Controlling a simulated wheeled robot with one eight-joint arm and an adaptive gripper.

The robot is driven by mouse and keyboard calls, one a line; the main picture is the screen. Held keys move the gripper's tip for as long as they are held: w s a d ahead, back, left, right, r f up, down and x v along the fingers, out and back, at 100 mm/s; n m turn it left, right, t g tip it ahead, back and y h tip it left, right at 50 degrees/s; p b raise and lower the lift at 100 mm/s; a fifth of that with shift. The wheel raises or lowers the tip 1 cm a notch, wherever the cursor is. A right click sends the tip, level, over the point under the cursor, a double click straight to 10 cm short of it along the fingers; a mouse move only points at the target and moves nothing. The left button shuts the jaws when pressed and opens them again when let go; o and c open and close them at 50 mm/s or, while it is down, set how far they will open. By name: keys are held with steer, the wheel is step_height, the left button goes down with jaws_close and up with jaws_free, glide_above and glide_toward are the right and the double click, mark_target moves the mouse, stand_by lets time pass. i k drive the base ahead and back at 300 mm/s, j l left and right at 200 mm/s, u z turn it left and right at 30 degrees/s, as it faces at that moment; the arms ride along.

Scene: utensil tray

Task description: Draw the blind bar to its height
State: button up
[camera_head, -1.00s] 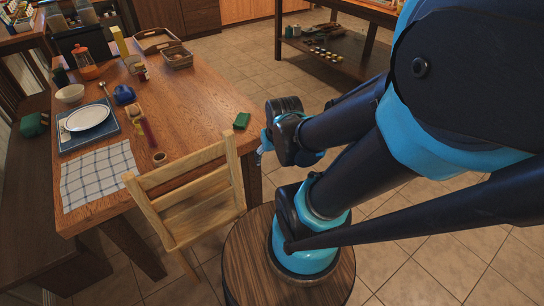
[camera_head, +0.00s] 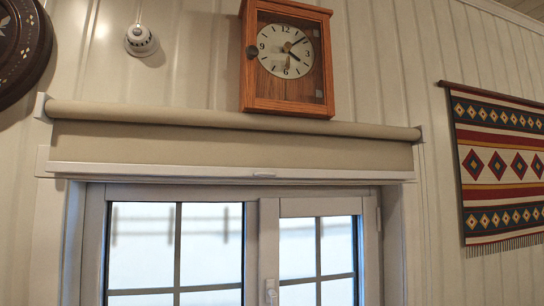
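The roller blind (camera_head: 230,146) is beige and hangs a short way down from its roll above a window. Its white bottom bar (camera_head: 150,172) runs across the top of the window frame, with a small pull tab (camera_head: 264,175) near its middle. The bar looks level with the window head, and the glass below it is uncovered. My gripper is not in view, and no part of my arm shows now.
The white window (camera_head: 250,250) has two sashes with a handle (camera_head: 270,292). A wooden wall clock (camera_head: 288,58) hangs above the blind. A patterned textile (camera_head: 502,165) hangs at right. A dark round plate (camera_head: 20,45) and a white round device (camera_head: 140,41) are at upper left.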

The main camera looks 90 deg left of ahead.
mark_target(77, 146)
steer(key=u, duration=3.25)
